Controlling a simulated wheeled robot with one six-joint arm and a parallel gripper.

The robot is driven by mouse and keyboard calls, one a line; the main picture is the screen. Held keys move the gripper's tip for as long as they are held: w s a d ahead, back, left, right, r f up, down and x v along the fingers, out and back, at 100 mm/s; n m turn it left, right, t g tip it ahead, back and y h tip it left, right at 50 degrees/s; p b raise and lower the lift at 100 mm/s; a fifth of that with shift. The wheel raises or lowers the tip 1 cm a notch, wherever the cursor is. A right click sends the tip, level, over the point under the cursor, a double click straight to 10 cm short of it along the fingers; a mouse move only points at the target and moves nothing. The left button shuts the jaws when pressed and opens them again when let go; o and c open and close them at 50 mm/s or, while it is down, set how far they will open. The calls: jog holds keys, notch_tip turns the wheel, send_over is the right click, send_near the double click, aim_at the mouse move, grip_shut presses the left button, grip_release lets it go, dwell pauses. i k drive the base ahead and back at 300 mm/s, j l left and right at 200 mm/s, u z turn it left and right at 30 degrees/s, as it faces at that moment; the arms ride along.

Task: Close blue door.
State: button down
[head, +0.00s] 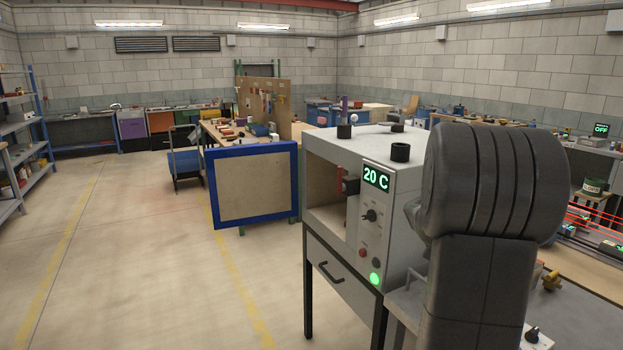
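The blue door (251,217) has a thick blue frame around a beige panel. It stands wide open at the left of a grey cabinet (385,140), its broad face towards me. The cabinet's opening (323,190) shows to the right of the door, with a small dark and red part (349,186) near its right side that I cannot identify. My arm fills the right foreground, well right of the door and in front of the cabinet's right side. I cannot see my gripper.
The cabinet has a 20 C display (376,178), a lit green button (375,279) and a drawer (340,278) below. Black cups stand on its top. A workbench with a tool board (264,103) is behind the door. The floor at left is clear.

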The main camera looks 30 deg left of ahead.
aim_at(254, 184)
jog(key=i+j+u, duration=0.1)
jog(key=j+u, duration=0.3)
jog(key=i+j+u, duration=0.15)
jog(key=j+u, duration=0.2)
jog(key=i+j+u, duration=0.15)
jog(key=u, duration=0.25)
jog(key=i+j+u, duration=0.2)
jog(key=u, duration=0.2)
jog(key=i+j+u, duration=0.25)
jog(key=i+u, duration=0.15)
jog(key=i+j+u, duration=0.1)
jog(key=i+u, duration=0.25)
jog(key=i, duration=0.2)
